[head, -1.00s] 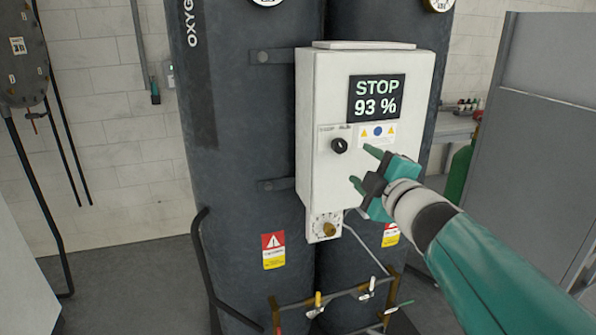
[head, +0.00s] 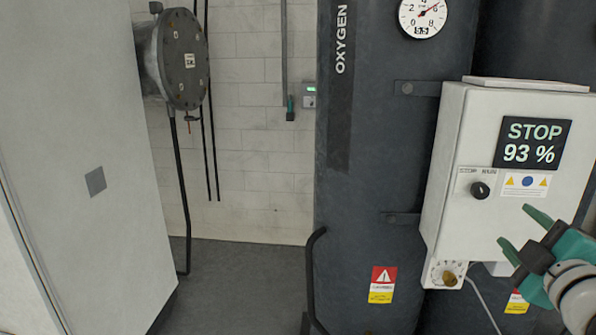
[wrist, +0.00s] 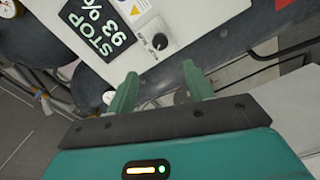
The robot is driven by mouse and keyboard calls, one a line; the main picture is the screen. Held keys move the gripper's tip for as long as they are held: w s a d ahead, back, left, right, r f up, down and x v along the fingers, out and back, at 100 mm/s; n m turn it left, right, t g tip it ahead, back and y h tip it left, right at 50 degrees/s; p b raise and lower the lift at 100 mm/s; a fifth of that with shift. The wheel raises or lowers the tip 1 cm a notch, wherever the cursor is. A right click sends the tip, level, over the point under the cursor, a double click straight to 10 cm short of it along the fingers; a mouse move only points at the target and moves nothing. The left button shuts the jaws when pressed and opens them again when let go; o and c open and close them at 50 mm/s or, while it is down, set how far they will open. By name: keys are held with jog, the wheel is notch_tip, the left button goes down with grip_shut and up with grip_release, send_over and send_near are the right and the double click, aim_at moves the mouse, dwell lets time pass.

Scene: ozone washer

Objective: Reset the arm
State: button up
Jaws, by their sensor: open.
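My gripper (head: 522,233) is at the right of the head view, in front of the lower part of a white control box. Its two green fingers are apart with nothing between them. The wrist view also shows the open fingers (wrist: 158,90). The control box (head: 455,150) hangs on dark tanks, and its display (head: 532,142) reads "STOP 93 %". A black knob (head: 480,190) sits below the display and also shows in the wrist view (wrist: 160,41). The fingers look apart from the knob. Most of my arm is cut off at the right edge.
The dark oxygen tank (head: 375,160) carries a gauge (head: 422,17) on top and a bent black pipe (head: 312,280) at its left. A grey cabinet (head: 90,190) stands at the left. A round grey vessel (head: 184,60) is by the wall. Floor (head: 240,275) between cabinet and tank is clear.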

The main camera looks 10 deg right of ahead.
jog(key=w+a+f+m+g, duration=0.3)
jog(key=a+f+m+g, duration=0.3)
jog(key=a+f+m, duration=0.5)
jog(key=s+a+f+g+y, duration=0.2)
jog(key=s+a+f, duration=0.1)
jog(key=a, duration=0.5)
jog(key=s+a+f+g+y, duration=0.3)
jog(key=a+f, duration=0.1)
jog(key=a, duration=0.4)
jog(key=shift+s+n+g, duration=0.15)
jog(key=shift+n+g, duration=0.15)
